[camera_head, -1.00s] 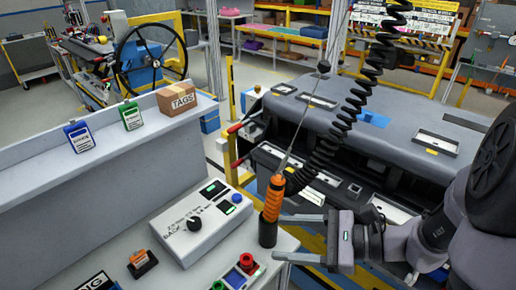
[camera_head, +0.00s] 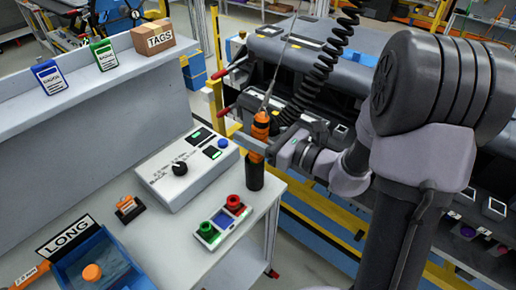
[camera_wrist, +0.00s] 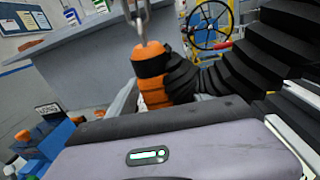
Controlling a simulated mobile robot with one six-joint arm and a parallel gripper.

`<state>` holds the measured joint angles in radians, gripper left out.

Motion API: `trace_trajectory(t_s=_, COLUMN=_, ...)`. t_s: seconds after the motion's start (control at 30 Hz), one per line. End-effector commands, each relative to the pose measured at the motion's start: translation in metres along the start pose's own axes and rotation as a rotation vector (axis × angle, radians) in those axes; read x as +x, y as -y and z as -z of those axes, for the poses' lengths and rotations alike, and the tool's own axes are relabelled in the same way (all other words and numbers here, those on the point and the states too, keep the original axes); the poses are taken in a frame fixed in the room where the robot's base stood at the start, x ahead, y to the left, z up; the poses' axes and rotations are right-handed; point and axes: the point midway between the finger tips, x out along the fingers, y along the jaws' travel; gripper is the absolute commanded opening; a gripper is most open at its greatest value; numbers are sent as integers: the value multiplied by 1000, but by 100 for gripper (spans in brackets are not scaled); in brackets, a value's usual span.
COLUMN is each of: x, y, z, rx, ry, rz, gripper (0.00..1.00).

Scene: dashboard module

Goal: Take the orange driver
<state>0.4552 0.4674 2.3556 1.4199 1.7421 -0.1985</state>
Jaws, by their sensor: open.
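The orange driver (camera_head: 260,130) stands upright with its lower end in a black cup-like holder (camera_head: 254,170) at the edge of the workbench. My gripper (camera_head: 258,143) is at the driver's body, just above the holder, reaching in from the right. One finger shows in front of the driver; the other is mostly hidden. In the wrist view the orange driver (camera_wrist: 153,75) is close ahead, between the fingers. The jaws are open, and I cannot tell whether they touch it.
A white control box (camera_head: 187,165) and a red-and-green button panel (camera_head: 222,222) sit left of the holder. A blue bin (camera_head: 120,262) labelled LONG stands at the front left. The coiled cord (camera_head: 325,65) hangs close above my gripper. The dashboard module (camera_head: 345,65) is behind.

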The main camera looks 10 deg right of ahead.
Motion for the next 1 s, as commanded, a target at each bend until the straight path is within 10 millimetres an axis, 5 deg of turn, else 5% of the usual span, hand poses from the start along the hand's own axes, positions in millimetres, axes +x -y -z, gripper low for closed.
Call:
trace_trajectory(t_s=0.3, x=15, y=0, z=0, rx=1, ry=0, rz=1, gripper=60)
trace_trajectory(t_s=0.63, x=14, y=0, z=0, rx=1, ry=-1, rz=0, gripper=0)
trace_trajectory(t_s=1.0, x=14, y=0, z=0, rx=1, ry=-1, rz=0, gripper=0)
